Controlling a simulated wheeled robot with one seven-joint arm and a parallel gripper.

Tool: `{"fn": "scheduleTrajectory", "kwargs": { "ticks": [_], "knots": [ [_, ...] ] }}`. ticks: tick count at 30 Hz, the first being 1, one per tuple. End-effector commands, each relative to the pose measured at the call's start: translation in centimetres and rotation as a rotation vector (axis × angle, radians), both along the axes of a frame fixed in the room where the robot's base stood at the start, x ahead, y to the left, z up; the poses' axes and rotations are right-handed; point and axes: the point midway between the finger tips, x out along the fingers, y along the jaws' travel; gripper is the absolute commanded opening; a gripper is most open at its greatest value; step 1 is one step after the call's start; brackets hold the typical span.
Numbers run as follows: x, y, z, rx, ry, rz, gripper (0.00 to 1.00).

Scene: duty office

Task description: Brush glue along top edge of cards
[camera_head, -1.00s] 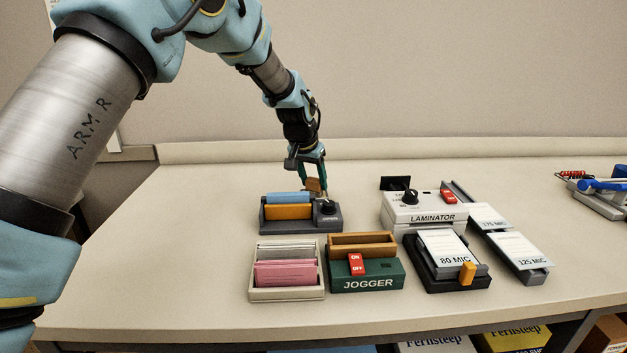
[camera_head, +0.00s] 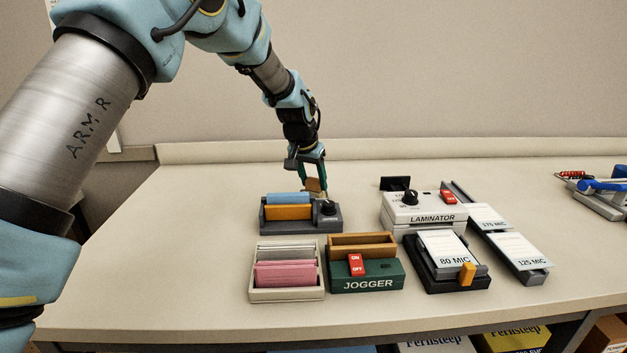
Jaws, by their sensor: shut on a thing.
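A dark grey clamp-like holder (camera_head: 300,226) stands on the table in front of my arm. Blue cards (camera_head: 288,198) stand upright in it, their top edge showing behind an orange front piece (camera_head: 287,212). A black round pot or knob (camera_head: 328,208) sits at the holder's right end. My gripper (camera_head: 319,178) is shut on a small brown-handled brush (camera_head: 314,185), above and just behind that right end. The brush's lower tip is pale and close to the round part; whether it touches is too small to tell.
A cream tray (camera_head: 287,295) of grey and pink cards and a green jogger (camera_head: 368,278) with a wooden box (camera_head: 362,240) stand in front. A laminator (camera_head: 425,210) and pouch trays (camera_head: 455,284) stand to the right. The table's left side is clear.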

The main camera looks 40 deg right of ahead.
Motion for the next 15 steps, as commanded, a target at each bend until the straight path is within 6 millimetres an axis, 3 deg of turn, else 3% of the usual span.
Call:
{"fn": "scheduleTrajectory", "kwargs": {
  "ticks": [15],
  "knots": [
    [0.1, -0.1, 4.4, -0.003, -0.002, 0.0, 0.12]
  ]
}}
